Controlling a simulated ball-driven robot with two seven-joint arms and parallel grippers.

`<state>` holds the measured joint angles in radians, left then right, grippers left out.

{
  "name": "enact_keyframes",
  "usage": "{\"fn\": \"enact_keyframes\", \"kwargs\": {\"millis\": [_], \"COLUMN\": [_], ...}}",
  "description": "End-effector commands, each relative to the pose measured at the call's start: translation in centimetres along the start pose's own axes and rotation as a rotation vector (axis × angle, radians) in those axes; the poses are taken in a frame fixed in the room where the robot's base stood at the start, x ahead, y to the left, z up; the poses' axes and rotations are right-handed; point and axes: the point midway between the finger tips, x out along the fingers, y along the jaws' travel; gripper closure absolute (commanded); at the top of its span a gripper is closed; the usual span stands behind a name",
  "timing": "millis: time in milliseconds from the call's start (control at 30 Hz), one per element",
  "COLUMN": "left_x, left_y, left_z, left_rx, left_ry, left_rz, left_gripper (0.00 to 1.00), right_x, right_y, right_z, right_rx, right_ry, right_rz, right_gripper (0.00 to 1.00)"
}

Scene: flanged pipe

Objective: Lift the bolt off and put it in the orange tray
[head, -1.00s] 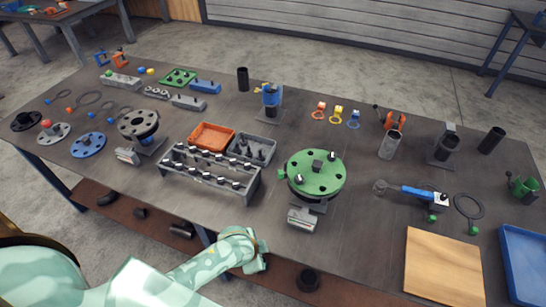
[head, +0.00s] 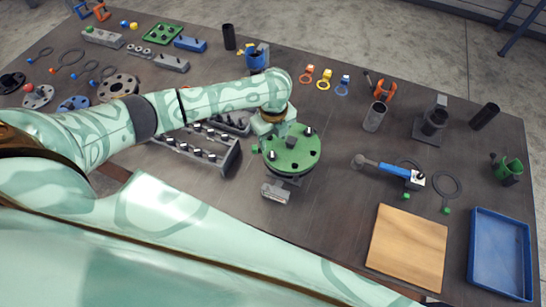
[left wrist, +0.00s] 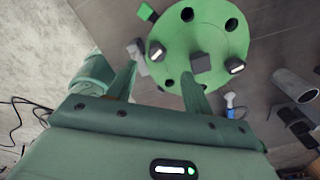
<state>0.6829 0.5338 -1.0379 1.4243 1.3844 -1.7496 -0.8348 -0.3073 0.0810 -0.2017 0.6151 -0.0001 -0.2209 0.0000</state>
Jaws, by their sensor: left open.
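The green flange (head: 290,160) sits on a stand in the middle of the table, with holes, a dark square block (head: 291,142) at its centre and two bolts. One bolt (head: 309,131) is on its far right side; the other (head: 272,155) is at its near left. My left gripper (head: 272,124) is over the flange's far left edge. In the left wrist view its open, empty fingers (left wrist: 158,72) point at the green flange (left wrist: 200,30), with one bolt (left wrist: 155,53) just beyond the gap and another (left wrist: 237,67) to the right. My left arm hides the orange tray.
A grey rack of bolts (head: 205,145), partly covered by my left arm, stands left of the flange. A blue-handled tool (head: 392,170), a wooden board (head: 407,246) and a blue tray (head: 502,250) lie to the right. Bare table shows between flange and board.

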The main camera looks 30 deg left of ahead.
Motion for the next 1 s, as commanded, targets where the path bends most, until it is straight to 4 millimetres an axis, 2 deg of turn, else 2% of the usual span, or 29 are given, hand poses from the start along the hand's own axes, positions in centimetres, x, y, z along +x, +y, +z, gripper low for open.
{"fn": "enact_keyframes", "kwargs": {"millis": [33,267,500,767,800,967,1000], "left_x": [0.9,2.8,6.6,7.0,7.0,7.0,7.0], "left_y": [0.0,0.1,0.4,0.4,0.4,0.4,0.4], "left_z": [-0.1,-0.1,-0.2,-0.2,-0.2,-0.2,-0.2], "left_rx": [-0.002,-0.001,-0.003,0.0,0.0,-0.001,-0.001], "left_ry": [0.002,0.001,0.0,0.0,0.0,-0.001,-0.001], "left_rz": [0.001,0.0,-0.001,-0.002,-0.002,-0.002,-0.002], "left_gripper": [0.49,0.49,0.49,0.49,0.52,0.96,1.0], "right_x": [0.3,0.6,1.3,1.2,1.2,1.2,1.2], "right_y": [0.2,0.4,0.4,0.2,0.2,0.0,0.0], "right_z": [-0.2,-0.9,-0.8,-0.7,-0.7,-0.7,-0.7], "right_rx": [0.001,0.003,0.003,0.003,0.003,0.004,0.004], "right_ry": [0.004,0.016,0.014,0.014,0.014,0.013,0.013], "right_rz": [0.003,0.006,0.006,0.004,0.003,0.001,0.001], "right_gripper": [0.57,0.57,0.57,0.57,0.57,0.57,0.57]}}
